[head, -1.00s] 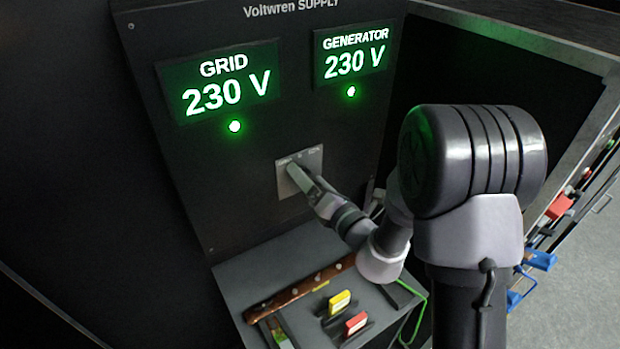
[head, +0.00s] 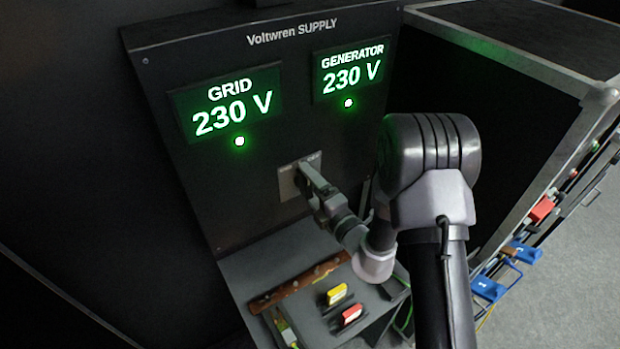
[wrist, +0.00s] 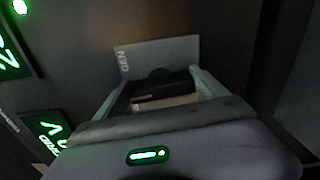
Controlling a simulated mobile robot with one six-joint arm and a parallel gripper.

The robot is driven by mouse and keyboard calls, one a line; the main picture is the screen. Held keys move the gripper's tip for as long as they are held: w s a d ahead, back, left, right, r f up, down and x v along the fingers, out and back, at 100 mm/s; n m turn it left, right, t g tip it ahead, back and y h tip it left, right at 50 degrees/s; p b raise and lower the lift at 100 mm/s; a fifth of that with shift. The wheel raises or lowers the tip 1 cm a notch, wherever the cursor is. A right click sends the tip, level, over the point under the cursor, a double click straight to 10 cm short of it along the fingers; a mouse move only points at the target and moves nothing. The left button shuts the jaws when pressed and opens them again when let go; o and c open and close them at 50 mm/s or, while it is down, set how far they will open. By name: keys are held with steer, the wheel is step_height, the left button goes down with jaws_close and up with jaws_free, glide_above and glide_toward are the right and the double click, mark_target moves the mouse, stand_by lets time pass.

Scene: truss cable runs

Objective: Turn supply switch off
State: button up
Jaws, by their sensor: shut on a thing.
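The supply panel (head: 240,210) is a dark upright face titled "Voltwren SUPPLY". Its GRID display (head: 229,105) and GENERATOR display (head: 351,72) both read 230 V, each with a green lamp lit below. A small grey switch plate (head: 286,188) sits below them. My gripper (head: 305,178) reaches it from the lower right and covers about the middle of the plate. In the wrist view the plate (wrist: 150,52) shows the label "GEN". The dark switch handle (wrist: 165,88) lies between my two fingers, which are shut on it. The handle's exact position is partly hidden.
A shelf below the panel holds a brown strip (head: 290,288), a yellow block (head: 336,294) and a red block (head: 351,314). A dark case (head: 480,110) stands at the right, with red and blue connectors along its side. Grey floor lies beyond.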

steer(key=shift+m+p, duration=0.4)
steer(key=shift+m, duration=0.1)
steer(key=o, duration=1.3)
steer(key=p+v, duration=0.2)
steer(key=v, duration=1.5)
steer(key=shift+s+d, duration=0.15)
